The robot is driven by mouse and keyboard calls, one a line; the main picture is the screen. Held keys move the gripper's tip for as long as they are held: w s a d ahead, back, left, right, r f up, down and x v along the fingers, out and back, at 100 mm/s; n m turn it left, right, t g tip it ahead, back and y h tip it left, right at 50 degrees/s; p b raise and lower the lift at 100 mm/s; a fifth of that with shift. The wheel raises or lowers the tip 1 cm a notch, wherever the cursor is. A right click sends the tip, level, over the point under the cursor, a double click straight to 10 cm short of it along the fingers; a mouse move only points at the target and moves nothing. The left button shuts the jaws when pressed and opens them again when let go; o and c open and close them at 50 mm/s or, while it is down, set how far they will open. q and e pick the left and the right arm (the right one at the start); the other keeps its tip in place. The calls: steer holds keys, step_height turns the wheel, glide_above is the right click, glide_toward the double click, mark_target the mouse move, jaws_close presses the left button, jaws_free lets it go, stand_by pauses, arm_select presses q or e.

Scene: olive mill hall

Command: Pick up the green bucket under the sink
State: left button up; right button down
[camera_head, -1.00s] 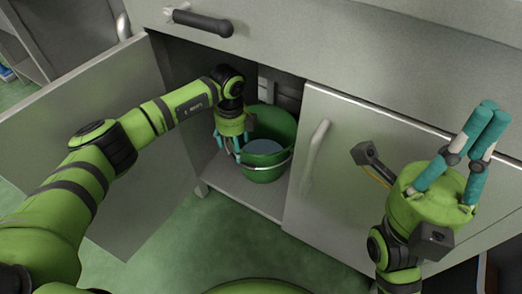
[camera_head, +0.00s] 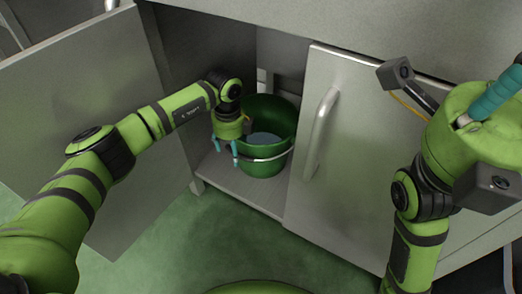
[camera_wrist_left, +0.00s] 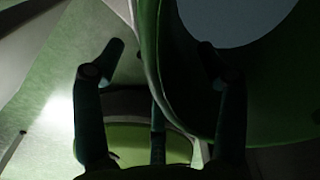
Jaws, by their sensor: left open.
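The green bucket (camera_head: 266,169) stands upright on the floor of the open cupboard, with its wire handle (camera_head: 270,158) hanging down its front. A pale round surface shows inside it. My left gripper (camera_head: 227,152) is open and points down at the bucket's left side. In the left wrist view, the bucket's wall (camera_wrist_left: 180,105) runs between the spread fingers (camera_wrist_left: 160,85), one finger overlapping the bucket; contact cannot be told. My right gripper (camera_head: 497,92) is at the right edge, away from the bucket, with its fingers cut off by the frame.
The left cupboard door (camera_head: 85,110) stands open behind my left arm. The right door (camera_head: 350,170) is shut, with an upright bar handle (camera_head: 320,120). The cupboard's side wall and front edge lie close to the left gripper. Green floor (camera_head: 190,240) in front is clear.

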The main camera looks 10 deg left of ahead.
arm_select(q)
steer(key=shift+c, duration=0.4)
jaws_close()
steer(key=shift+w+d+r, duration=0.1)
steer(key=shift+r, duration=0.05)
steer(key=shift+r, duration=0.1)
